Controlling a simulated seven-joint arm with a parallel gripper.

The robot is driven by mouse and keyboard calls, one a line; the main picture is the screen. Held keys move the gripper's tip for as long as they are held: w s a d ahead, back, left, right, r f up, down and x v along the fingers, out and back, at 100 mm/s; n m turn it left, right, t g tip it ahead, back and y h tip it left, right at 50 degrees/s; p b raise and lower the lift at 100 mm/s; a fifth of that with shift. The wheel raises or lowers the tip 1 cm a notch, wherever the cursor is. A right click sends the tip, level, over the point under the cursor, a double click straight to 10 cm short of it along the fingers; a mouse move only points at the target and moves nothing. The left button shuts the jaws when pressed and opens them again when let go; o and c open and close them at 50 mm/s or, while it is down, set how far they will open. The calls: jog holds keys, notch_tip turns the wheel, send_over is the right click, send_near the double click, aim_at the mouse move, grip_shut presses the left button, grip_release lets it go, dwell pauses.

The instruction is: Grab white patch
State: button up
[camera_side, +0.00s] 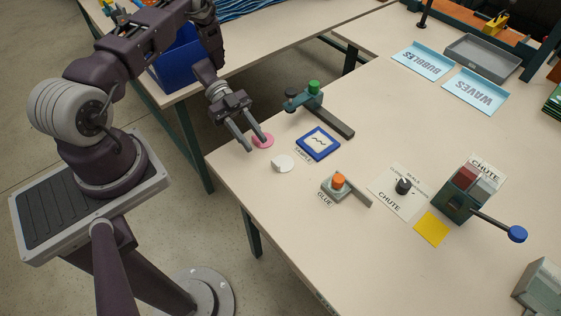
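The white patch (285,162) is a small round disc lying on the table near its left edge. A pink round patch (267,141) lies just above and left of it in the picture. My gripper (256,145) points down over the table's left edge, with its two fingers apart and nothing seen between them. Its fingertips are to the upper left of the white patch, apart from it in the picture. One fingertip overlaps the pink patch; I cannot tell whether it touches. The white patch is not covered by my gripper.
A blue-framed sample tile (318,143) lies right of the patches. A clamp with a green knob (314,87) stands behind, and a glue holder with an orange cap (339,181) in front. A chute box (465,195) with a blue-knobbed lever stands further right.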

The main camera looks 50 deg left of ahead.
aim_at(270, 163)
jog(key=x, duration=0.7)
jog(key=shift+w+r, duration=0.2)
jog(key=shift+w, duration=0.15)
grip_shut()
